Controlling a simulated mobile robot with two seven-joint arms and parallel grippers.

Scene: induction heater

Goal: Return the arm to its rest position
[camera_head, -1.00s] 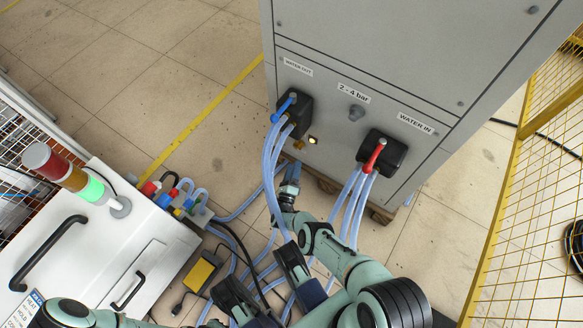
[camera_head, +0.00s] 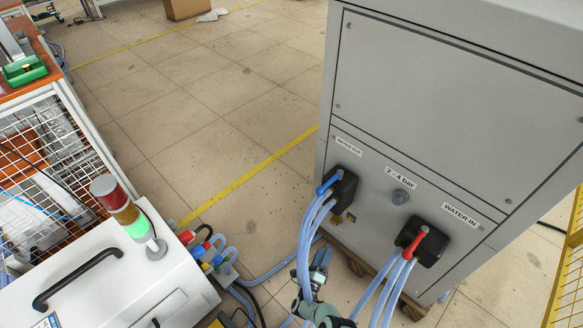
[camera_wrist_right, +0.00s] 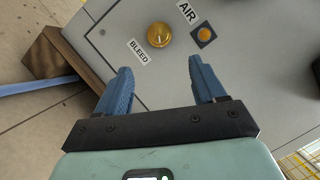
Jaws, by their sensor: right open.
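My right gripper (camera_head: 318,268) is low in front of the grey cabinet (camera_head: 440,110), below the blue-handled WATER OUT valve (camera_head: 328,184) and partly behind the pale blue hoses. In the right wrist view my right gripper (camera_wrist_right: 160,68) has its two blue fingers apart with nothing between them. Beyond them are a yellow knob (camera_wrist_right: 159,35) labelled BLEED and an orange fitting (camera_wrist_right: 204,34) labelled AIR, both apart from the fingers. Part of my right arm (camera_head: 322,314) shows at the bottom edge. My left gripper is out of view.
Pale blue hoses (camera_head: 304,245) hang from WATER OUT, and others (camera_head: 385,290) from the red-handled WATER IN valve (camera_head: 413,241). A white machine (camera_head: 110,285) with a signal tower (camera_head: 124,208) stands at left. Open floor (camera_head: 215,110) lies between. A yellow mesh fence (camera_head: 568,270) is at right.

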